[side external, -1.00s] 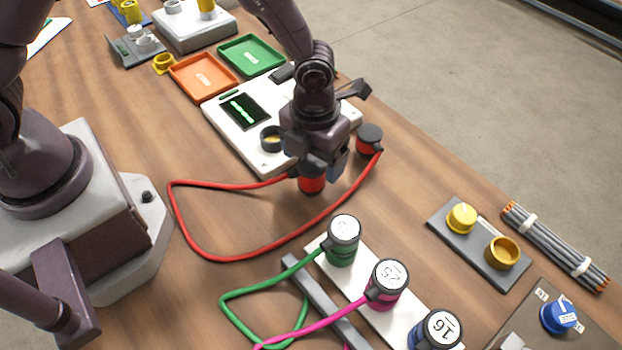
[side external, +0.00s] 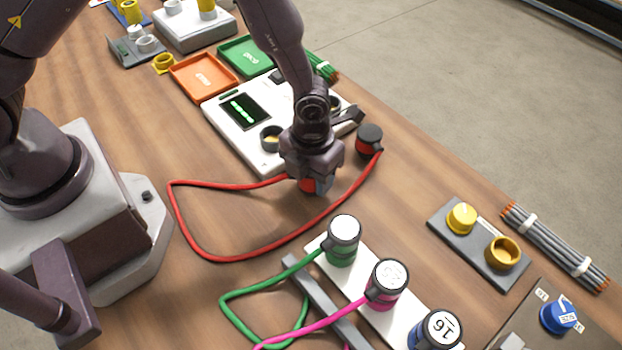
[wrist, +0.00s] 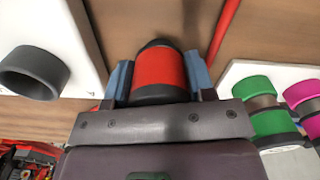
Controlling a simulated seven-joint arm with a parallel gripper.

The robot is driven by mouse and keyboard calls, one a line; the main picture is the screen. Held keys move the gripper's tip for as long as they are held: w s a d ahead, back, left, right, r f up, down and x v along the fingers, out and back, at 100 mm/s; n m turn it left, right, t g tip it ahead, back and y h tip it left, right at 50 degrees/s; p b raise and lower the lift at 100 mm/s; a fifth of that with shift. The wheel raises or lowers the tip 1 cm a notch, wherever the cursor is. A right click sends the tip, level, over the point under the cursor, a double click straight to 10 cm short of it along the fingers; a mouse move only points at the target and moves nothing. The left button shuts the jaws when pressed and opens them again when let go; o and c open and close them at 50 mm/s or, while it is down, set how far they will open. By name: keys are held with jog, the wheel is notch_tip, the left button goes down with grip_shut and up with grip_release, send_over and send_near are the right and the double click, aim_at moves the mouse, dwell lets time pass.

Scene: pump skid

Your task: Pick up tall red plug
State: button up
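A red plug (side external: 307,186) with a red cable stands on the table beside the white device, directly under my gripper (side external: 318,184). In the wrist view the red plug (wrist: 160,75), with a dark end, lies between the two blue fingers of my gripper (wrist: 160,78). The fingers are very close to its sides; I cannot tell whether they press on it. A second red plug (side external: 369,143) with a dark cap stands to the right, at the other end of the red cable (side external: 225,258). I cannot judge the heights of the two plugs.
The white device (side external: 225,125) with a screen and dark ring sockets is just behind my gripper. A white rack (side external: 362,284) holds green, magenta and blue plugs in front. The red cable loops over the table on the left. A grey block (side external: 480,232) with yellow parts stands right.

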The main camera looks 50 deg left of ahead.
jog(key=shift+r, duration=0.45)
notch_tip(320, 180, up, 3)
jog(key=shift+f, duration=0.15)
jog(key=s+a+r, duration=0.5)
jog(key=s+r, duration=0.4)
jog(key=s, duration=0.4)
jog(key=shift+a+r, duration=0.15)
jog(key=shift+r, duration=0.05)
jog(key=w+a+n, duration=0.4)
jog(key=w+a, duration=0.2)
jog(key=w, duration=0.7)
jog(key=shift+a+f, duration=0.1)
jog(key=shift+f, duration=2.9)
